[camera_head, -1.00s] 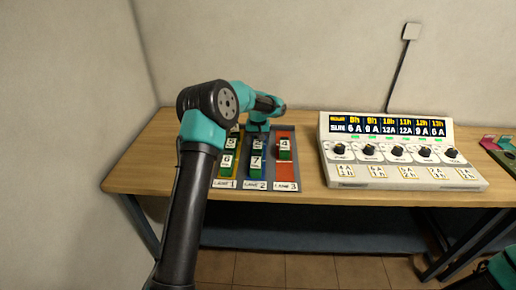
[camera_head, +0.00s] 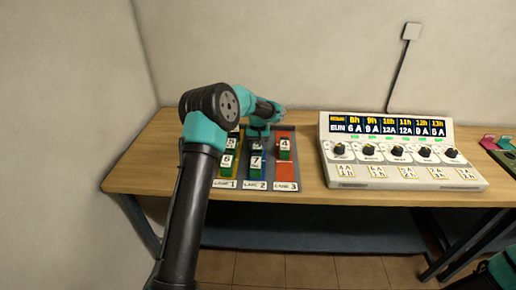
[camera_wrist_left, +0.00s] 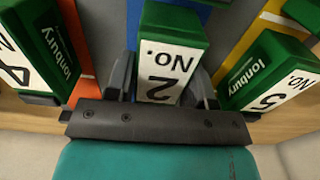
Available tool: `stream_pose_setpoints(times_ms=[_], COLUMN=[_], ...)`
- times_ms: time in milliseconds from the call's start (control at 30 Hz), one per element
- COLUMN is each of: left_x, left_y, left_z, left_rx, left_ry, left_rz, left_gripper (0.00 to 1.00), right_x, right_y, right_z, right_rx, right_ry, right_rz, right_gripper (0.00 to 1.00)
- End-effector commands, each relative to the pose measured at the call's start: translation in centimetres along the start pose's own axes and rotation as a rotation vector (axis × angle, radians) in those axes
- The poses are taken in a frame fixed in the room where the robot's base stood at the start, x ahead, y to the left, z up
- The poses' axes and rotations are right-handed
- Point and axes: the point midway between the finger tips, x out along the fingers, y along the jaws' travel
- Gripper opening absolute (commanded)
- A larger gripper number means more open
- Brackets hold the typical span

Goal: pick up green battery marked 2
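The green battery marked 2 (camera_wrist_left: 168,62) stands between the fingers of my left gripper (camera_wrist_left: 160,88) in the left wrist view. The white label with "No. 2" faces the camera. The fingers are on both sides of it, with a small gap showing at the right one, so the gripper looks open. In the head view, my left gripper (camera_head: 258,131) is down at the far part of the blue middle lane, behind battery 7 (camera_head: 256,163). Battery 2 cannot be made out there. My right gripper is not in view.
Battery 4 (camera_head: 285,149) stands in the red lane (camera_head: 286,173); battery 5 (camera_wrist_left: 270,75) stands in the yellow lane with battery 6 (camera_head: 227,162). Both neighbours are close to my gripper. A control panel with knobs (camera_head: 395,150) stands right on the wooden table (camera_head: 312,190).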

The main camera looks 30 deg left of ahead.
Motion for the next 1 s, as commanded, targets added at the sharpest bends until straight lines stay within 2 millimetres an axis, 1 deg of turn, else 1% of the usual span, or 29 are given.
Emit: stream_pose_setpoints(times_ms=[33,67,467,500,767,867,1000], left_x=[0.0,0.0,0.0,-0.1,-0.3,-0.9,-2.6], left_y=[0.0,0.0,0.0,0.0,0.0,0.0,0.0], left_z=[0.0,0.0,0.0,0.0,-0.1,-0.1,-0.1], left_rx=[0.0,0.0,0.0,0.0,0.0,0.0,-0.001], left_ry=[0.0,0.0,0.0,0.002,0.002,0.004,0.005], left_rz=[0.0,0.0,0.0,0.0,0.0,0.001,0.001], left_gripper=[0.44,0.41,0.03,0.02,0.02,0.02,0.02], right_x=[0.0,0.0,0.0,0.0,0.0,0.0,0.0], right_y=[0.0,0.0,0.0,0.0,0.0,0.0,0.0], right_z=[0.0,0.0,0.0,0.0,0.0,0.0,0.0], right_rx=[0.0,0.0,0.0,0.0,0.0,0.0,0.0], right_ry=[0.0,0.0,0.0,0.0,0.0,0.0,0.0], right_rz=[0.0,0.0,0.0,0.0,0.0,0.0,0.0], right_gripper=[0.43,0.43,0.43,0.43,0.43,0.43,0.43])
